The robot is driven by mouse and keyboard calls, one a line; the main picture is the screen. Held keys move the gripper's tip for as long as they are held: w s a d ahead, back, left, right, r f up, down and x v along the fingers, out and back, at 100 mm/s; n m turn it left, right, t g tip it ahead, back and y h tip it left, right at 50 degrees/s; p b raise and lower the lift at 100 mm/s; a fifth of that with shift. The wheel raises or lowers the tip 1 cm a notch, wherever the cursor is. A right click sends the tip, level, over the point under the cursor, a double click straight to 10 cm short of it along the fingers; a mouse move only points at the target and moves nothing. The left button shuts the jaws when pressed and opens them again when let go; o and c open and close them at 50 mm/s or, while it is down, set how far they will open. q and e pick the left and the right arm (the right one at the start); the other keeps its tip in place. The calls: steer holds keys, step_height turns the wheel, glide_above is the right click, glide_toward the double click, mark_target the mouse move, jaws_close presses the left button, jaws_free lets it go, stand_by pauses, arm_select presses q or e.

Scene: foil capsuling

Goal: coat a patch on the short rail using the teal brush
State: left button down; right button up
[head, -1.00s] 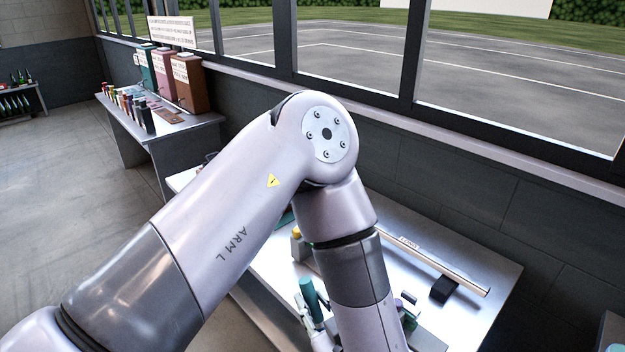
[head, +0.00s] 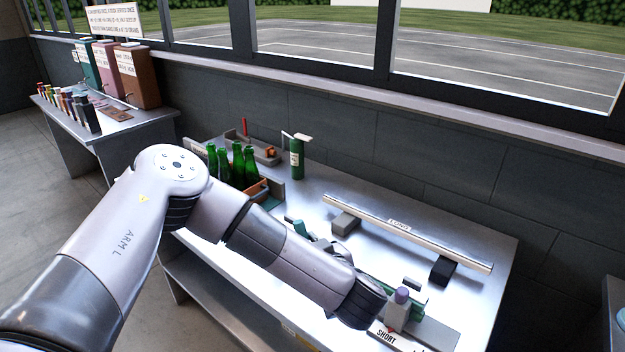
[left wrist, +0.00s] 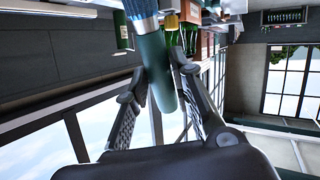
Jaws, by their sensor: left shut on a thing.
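My left gripper (left wrist: 158,85) is shut on the dark teal handle of the teal brush (left wrist: 156,62) in the left wrist view. The brush's blue end shows at that view's top edge. In the head view my left arm reaches over the bench, and its forearm hides most of the gripper. A small teal piece (head: 298,227) shows just beyond the forearm; I cannot tell if it is the brush. A plate marked SHORT (head: 386,336) lies at the bench's front, by my wrist; the short rail itself is not clearly visible. My right gripper is not in view.
A long pale rail (head: 410,236) rests on a grey block (head: 345,223) and a black block (head: 443,270). A purple-capped bottle (head: 398,310) stands near my wrist. Green bottles (head: 243,163) and a dark green canister (head: 297,157) stand behind. The bench's right end is clear.

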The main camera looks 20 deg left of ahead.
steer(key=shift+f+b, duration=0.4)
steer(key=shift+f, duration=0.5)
arm_select(q)
steer(key=w+a+r+p, duration=0.2)
steer(key=w+r, duration=0.8)
steer(key=r, duration=0.2)
steer(key=shift+n+g+y, duration=0.3)
steer(key=shift+y, duration=0.1)
steer(key=f+b, duration=0.1)
steer(key=f, duration=0.1)
steer(key=f+b, duration=0.1)
steer(key=f, duration=0.2)
steer(key=shift+w+d, duration=0.1)
steer(key=shift+w, duration=0.1)
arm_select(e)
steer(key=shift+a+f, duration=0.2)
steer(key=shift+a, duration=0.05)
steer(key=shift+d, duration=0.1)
